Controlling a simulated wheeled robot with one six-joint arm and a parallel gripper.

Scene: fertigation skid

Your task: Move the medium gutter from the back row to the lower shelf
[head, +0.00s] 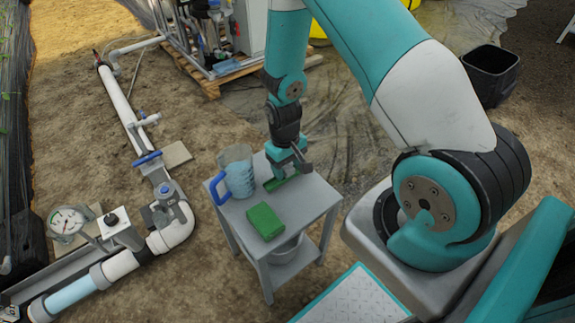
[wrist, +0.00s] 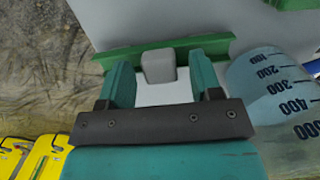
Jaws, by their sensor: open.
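I cannot pick out a row of gutters in either view. A long green strip (head: 281,184) lies on the grey table (head: 318,197), below my gripper (head: 289,172). In the wrist view the green strip (wrist: 215,43) runs across the top, with a grey block (wrist: 158,66) at its middle. My gripper (wrist: 161,78) is open, its teal fingers to either side of the block and seemingly not closed on it. Whether the strip is the medium gutter I cannot tell. The table's lower shelf (head: 311,251) is partly hidden by the tabletop.
A clear measuring jug (head: 238,172) with a blue handle stands left of my gripper; it also shows in the wrist view (wrist: 275,90). A green block (head: 265,222) lies at the tabletop's front. A grey bowl-like container (head: 285,250) occupies the lower shelf. Pipework (head: 170,232) runs at left.

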